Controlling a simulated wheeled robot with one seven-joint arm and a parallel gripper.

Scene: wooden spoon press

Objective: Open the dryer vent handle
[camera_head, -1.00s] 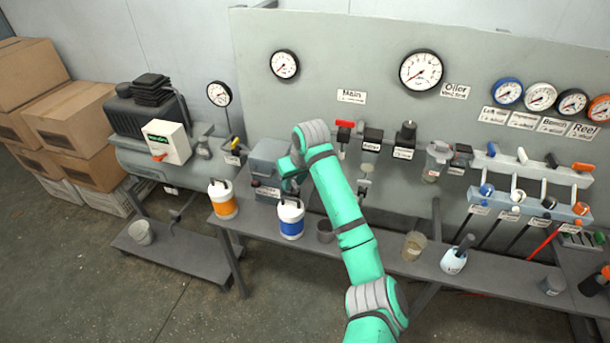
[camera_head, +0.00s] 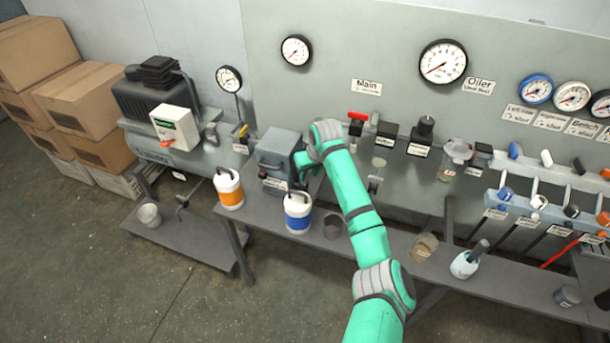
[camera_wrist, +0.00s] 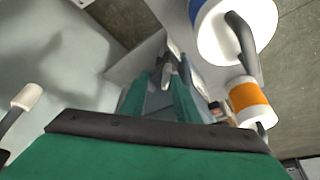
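A grey box unit with a front bar handle (camera_head: 268,163) stands at the back of the bench, in the left middle of the head view. I take it for the dryer, but its label is too small to read. I cannot make out which part is its vent handle. My gripper (camera_wrist: 167,66) is just right of the box in the head view, where my wrist hides most of it. In the wrist view its two teal fingers are apart, with a grey-silver part near the tips. I see nothing clearly held, and contact with the box cannot be told.
A white-and-blue jug (camera_head: 298,213) and a white-and-orange jug (camera_head: 229,189) stand at the bench's front. A dark cup (camera_head: 332,226) is beside the blue one. A red-handled valve (camera_head: 357,117) and a black-topped unit (camera_head: 422,132) are on the panel to the right.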

